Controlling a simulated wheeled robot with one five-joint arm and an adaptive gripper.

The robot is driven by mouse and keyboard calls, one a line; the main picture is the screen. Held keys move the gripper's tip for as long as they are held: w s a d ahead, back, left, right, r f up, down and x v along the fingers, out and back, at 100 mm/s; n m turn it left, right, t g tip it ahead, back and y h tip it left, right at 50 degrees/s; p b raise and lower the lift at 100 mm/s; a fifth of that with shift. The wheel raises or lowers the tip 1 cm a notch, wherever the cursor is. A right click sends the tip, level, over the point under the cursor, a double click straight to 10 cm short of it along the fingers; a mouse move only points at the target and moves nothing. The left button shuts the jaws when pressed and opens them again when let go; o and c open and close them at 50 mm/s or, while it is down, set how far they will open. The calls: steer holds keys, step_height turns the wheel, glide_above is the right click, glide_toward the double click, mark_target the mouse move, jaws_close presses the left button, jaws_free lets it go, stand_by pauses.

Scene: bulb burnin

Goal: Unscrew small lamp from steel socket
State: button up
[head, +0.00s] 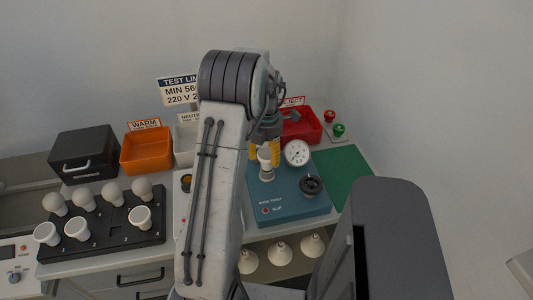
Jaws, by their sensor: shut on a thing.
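My gripper (265,152) points down over a teal test unit (300,204) at the middle right of the head view. Its yellow-padded fingers are shut on a small white lamp (265,159), one finger on each side. The lamp looks upright above the teal unit. The steel socket is not clear to see; a small pale part shows under the lamp, and I cannot tell whether the lamp is still seated. My forearm hides the unit's left side. The unit carries a round white dial (297,153) and a black knob (311,184).
A black tray (106,241) with several white lamps stands at the left. Behind are a black box (85,153), an orange bin (147,151), a pale bin (185,143) and a red bin (303,127). A green mat (343,170) at the right is clear.

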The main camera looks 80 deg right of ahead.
steer(key=o, duration=1)
steer(key=shift+w+d, duration=0.15)
steer(key=shift+d, duration=0.1)
steer(key=shift+o, duration=0.2)
steer(key=m, duration=0.5)
steer(key=shift+s+a, duration=0.15)
steer(key=shift+s, duration=0.05)
steer(key=m, duration=0.5)
steer(key=shift+s+m, duration=0.1)
steer(key=shift+m, duration=0.3)
steer(key=m, duration=0.5)
steer(key=shift+s+m, duration=0.1)
steer(key=shift+m, duration=0.3)
steer(key=m, duration=0.6)
steer(key=shift+s, duration=0.15)
